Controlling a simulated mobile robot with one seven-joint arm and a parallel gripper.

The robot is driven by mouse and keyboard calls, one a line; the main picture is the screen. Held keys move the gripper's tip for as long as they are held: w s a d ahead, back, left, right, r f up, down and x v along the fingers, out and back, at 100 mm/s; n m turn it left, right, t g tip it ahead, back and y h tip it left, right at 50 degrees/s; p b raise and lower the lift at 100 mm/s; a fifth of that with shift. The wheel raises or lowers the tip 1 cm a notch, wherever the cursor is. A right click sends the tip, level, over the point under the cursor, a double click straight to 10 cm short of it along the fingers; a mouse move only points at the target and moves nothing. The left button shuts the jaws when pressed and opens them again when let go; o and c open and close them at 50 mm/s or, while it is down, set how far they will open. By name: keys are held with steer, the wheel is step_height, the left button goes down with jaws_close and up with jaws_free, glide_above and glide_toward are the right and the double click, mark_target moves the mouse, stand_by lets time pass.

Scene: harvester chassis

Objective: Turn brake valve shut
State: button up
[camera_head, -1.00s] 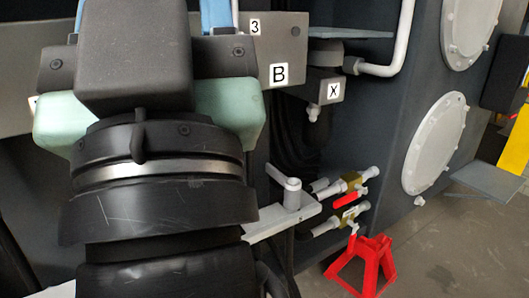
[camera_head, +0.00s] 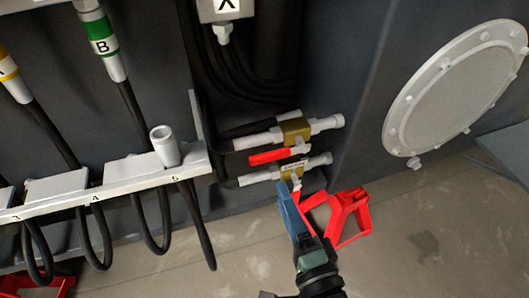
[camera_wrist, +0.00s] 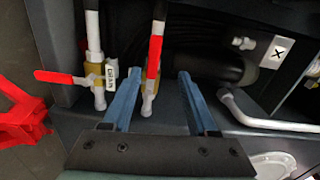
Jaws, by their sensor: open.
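Two brass valves with red levers sit on grey pipes. The upper valve (camera_head: 295,130) has its red lever (camera_head: 270,156) lying along its pipe; this lever also shows in the wrist view (camera_wrist: 155,56). My gripper (camera_wrist: 158,73) is open and empty. In the wrist view its blue fingers flank the along-pipe lever's valve; contact is not visible. In the head view the fingers (camera_head: 290,208) appear below the labelled valve.
A red stand (camera_head: 345,215) is on the floor beside the valves. A grey bracket (camera_head: 125,172) with hanging black hoses is at left. A round bolted cover (camera_head: 450,88) is at right. A box marked X (camera_head: 222,8) is above. Floor at lower right is clear.

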mark_target(267, 160)
steer(key=shift+m, duration=0.4)
steer(key=x, duration=0.8)
steer(key=f+b+x, duration=0.1)
steer(key=x, duration=0.3)
steer(key=shift+w+d, duration=0.1)
jaws_close()
steer(key=shift+f, duration=0.1)
stand_by(0.7)
